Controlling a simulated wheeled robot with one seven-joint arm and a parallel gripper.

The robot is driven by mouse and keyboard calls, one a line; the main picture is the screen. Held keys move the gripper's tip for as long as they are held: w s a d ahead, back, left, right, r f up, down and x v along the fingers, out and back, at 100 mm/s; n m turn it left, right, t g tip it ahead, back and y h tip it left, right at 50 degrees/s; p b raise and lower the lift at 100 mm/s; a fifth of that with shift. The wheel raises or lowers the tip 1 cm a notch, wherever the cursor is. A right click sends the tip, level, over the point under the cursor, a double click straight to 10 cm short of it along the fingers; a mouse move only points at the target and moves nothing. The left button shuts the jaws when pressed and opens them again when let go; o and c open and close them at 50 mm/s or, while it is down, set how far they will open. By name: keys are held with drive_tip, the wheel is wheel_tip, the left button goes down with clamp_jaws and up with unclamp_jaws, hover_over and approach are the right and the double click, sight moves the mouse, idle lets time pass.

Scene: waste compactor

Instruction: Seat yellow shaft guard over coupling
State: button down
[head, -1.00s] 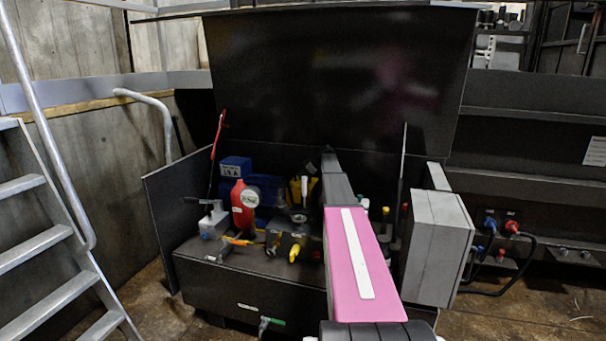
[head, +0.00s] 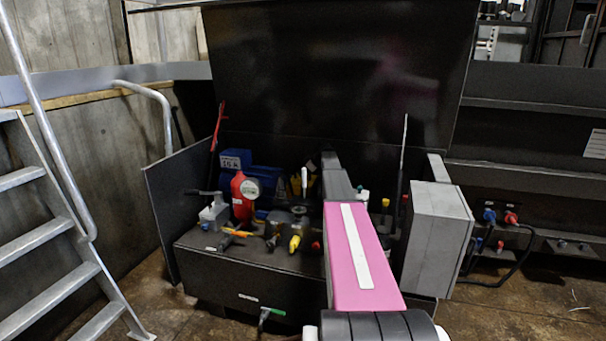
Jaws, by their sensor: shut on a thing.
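The yellow shaft guard (head: 312,184) shows as a small, dark yellow patch in the head view, behind the black-handled fittings and just left of my arm. The blue motor (head: 264,180) stands to its left. My arm's pink link reaches forward into the open cabinet, and its dark far end stands beside the guard. My gripper's fingers are hidden behind the arm and the fittings. The coupling is hidden too, so I cannot tell whether the guard is over it or touching it.
A red cylinder with a round gauge (head: 243,192) and a yellow-tipped fitting (head: 294,243) stand in front. The raised black lid (head: 335,80) is behind, a grey box (head: 437,240) at right, a metal ladder (head: 45,240) at left. Thin upright rods flank the bay.

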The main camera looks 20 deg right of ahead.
drive_tip(key=c, duration=1.1)
unclamp_jaws()
drive_tip(key=shift+r, duration=0.1)
drive_tip(key=shift+c, duration=0.2)
drive_tip(key=shift+o, duration=0.2)
drive_tip(key=v, duration=1)
drive_tip(key=shift+s+d+r, duration=0.15)
drive_tip(key=shift+d+r, duration=0.05)
drive_tip(key=shift+r, duration=0.05)
